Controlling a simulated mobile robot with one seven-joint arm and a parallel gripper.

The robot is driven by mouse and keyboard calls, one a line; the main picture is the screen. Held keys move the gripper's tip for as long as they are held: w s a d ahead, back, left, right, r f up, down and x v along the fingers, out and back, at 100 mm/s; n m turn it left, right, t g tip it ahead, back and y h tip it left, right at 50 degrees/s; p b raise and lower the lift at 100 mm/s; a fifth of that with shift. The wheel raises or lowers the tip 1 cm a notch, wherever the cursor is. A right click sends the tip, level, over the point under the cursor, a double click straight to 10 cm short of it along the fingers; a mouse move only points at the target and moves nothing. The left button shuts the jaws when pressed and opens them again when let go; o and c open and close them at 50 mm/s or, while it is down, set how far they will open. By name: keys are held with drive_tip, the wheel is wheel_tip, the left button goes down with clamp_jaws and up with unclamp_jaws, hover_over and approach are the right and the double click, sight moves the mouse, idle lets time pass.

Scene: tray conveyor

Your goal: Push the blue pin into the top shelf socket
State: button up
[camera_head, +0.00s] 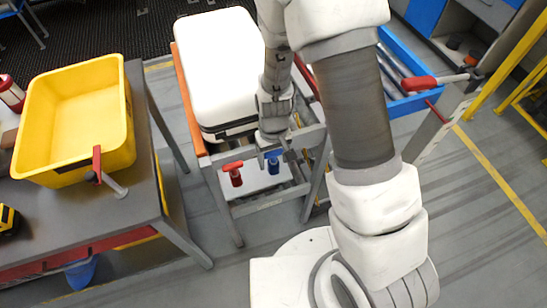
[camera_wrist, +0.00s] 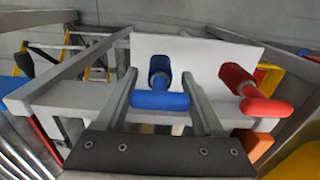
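The blue pin (camera_head: 273,164) has a T-shaped handle and stands at the front rail of the metal shelf frame (camera_head: 258,204). My gripper (camera_head: 283,153) is at the blue pin, partly hiding it in the head view. In the wrist view, the blue pin (camera_wrist: 160,98) lies between the two spread fingers of my gripper (camera_wrist: 159,75). The crossbar ends are close to the fingers; I cannot tell whether they touch. A red pin (camera_head: 234,175) of the same shape stands to the left in the head view. The socket itself is not clearly visible.
A white case (camera_head: 218,60) lies on the frame behind the pins. A yellow bin (camera_head: 75,120) stands on the left table, with another red handle (camera_head: 98,165) beside it. A blue tray (camera_head: 408,104) is at the right. A white panel (camera_wrist: 205,55) is behind the pins.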

sight(273, 152)
drive_tip(key=c, duration=0.5)
drive_tip(key=shift+r, duration=0.15)
drive_tip(key=shift+r+p, duration=2)
drive_tip(key=shift+r, duration=0.65)
drive_tip(key=shift+r+p, duration=1.45)
drive_tip(key=shift+r, duration=0.65)
